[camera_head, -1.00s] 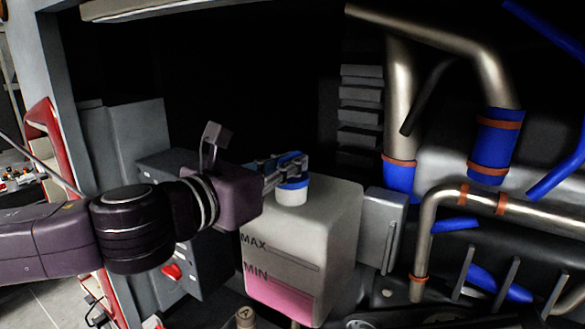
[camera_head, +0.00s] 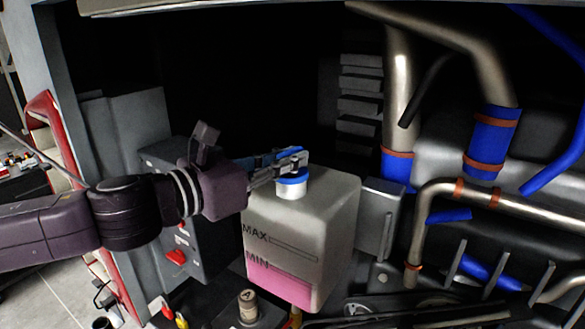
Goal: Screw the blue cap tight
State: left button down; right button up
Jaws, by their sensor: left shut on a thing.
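The blue cap (camera_head: 292,179) sits on the white neck (camera_head: 292,189) of a translucent white tank (camera_head: 310,225). The tank has MAX and MIN marks and pink liquid in its lower part. My left gripper (camera_head: 291,165) reaches in from the left and is shut on the blue cap at the top of the neck. The fingers cover part of the cap, so I cannot tell how tightly it is seated. My right gripper is not in view.
A grey bracket (camera_head: 382,215) stands just right of the tank. Metal pipes with blue hoses (camera_head: 491,140) fill the right side. A grey box with a red switch (camera_head: 175,257) stands behind my left arm. A labelled cylinder (camera_head: 248,307) stands in front.

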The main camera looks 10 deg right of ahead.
pick_arm(q)
jog(key=shift+f, duration=0.1)
jog(key=shift+p, duration=0.45)
jog(key=shift+m+g+h+p, duration=0.4)
jog(key=shift+m+g+p, duration=0.2)
jog(key=shift+g+p, duration=0.25)
jog(key=shift+w+m+g+h+p, duration=0.1)
jog(key=shift+m+g+h+p, duration=0.25)
jog(key=shift+m+g, duration=0.35)
jog(key=shift+g+b, duration=0.3)
jog(key=shift+g, duration=0.15)
jog(key=shift+m+g+h, duration=0.25)
jog(key=shift+m+g, duration=0.25)
jog(key=shift+r+m+g, duration=0.25)
jog(key=shift+m+g, duration=0.95)
jog(key=shift+g, duration=0.5)
jog(key=shift+w, duration=0.1)
